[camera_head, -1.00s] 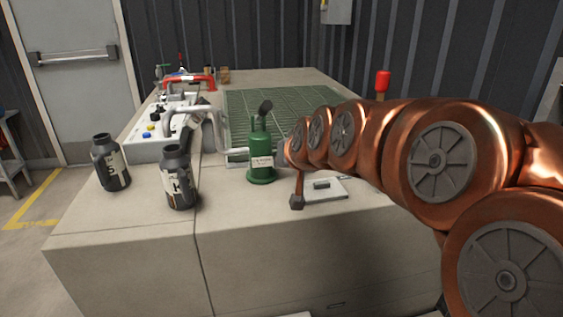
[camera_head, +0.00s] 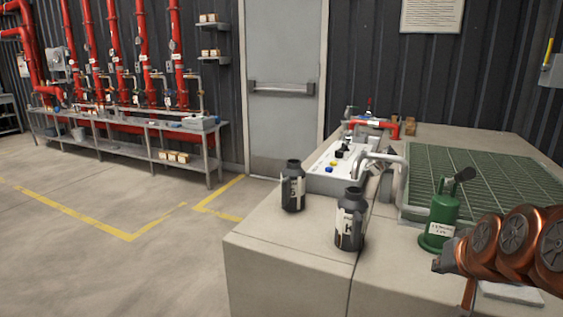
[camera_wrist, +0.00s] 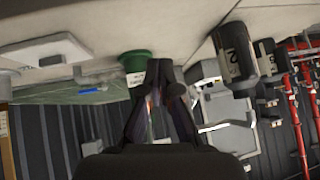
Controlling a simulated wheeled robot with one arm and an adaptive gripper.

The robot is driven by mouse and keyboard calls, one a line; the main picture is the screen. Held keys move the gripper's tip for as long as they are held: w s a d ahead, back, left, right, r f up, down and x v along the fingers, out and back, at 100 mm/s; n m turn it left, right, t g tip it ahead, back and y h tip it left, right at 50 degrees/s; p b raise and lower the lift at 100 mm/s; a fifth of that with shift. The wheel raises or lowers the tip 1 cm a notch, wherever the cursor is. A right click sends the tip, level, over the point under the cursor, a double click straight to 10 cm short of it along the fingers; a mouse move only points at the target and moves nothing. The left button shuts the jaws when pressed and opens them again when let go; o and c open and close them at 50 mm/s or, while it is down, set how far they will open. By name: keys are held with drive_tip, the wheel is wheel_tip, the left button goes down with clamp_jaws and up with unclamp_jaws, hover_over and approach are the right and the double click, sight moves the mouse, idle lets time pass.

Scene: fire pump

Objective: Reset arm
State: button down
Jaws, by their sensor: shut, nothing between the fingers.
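My gripper (camera_head: 441,264) is at the end of my copper-coloured arm, low at the right of the head view, beside the green pump-like can (camera_head: 440,223). In the wrist view my gripper (camera_wrist: 160,72) has its dark fingers together with nothing between them. The green can (camera_wrist: 137,62) shows just behind the fingertips there, and the picture is upside down. I cannot tell whether the fingers touch the can.
Two dark labelled bottles (camera_head: 292,188) (camera_head: 349,222) stand on the light bench (camera_head: 288,245) left of my gripper. A white control box (camera_head: 335,170) and green grating (camera_head: 470,170) lie behind. Red pipes (camera_head: 145,50) stand at the far left wall. The floor (camera_head: 120,270) at left is clear.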

drive_tip(key=s+a+f+n+g+y, duration=0.25)
drive_tip(key=s+a+f+g, duration=0.35)
drive_tip(key=s+a+f, duration=0.5)
drive_tip(key=s+a+f+n+g, duration=0.1)
drive_tip(key=s+a+g, duration=0.2)
drive_tip(key=s, duration=0.3)
drive_tip(key=s+a+f+n+g, duration=0.2)
drive_tip(key=s, duration=0.4)
drive_tip(key=s+p+v, duration=0.2)
drive_tip(key=p+v, duration=0.7)
drive_tip(key=v, duration=0.1)
drive_tip(key=s+a+r+p+v, duration=0.1)
drive_tip(key=s+p+v, duration=0.1)
drive_tip(key=p+v, duration=0.8)
drive_tip(key=shift+s+a+r+t+h, duration=0.25)
drive_tip(key=shift+s+a+t+h, duration=0.15)
drive_tip(key=shift+s, duration=0.2)
drive_tip(key=shift+d+m, duration=0.1)
drive_tip(key=shift+m, duration=0.15)
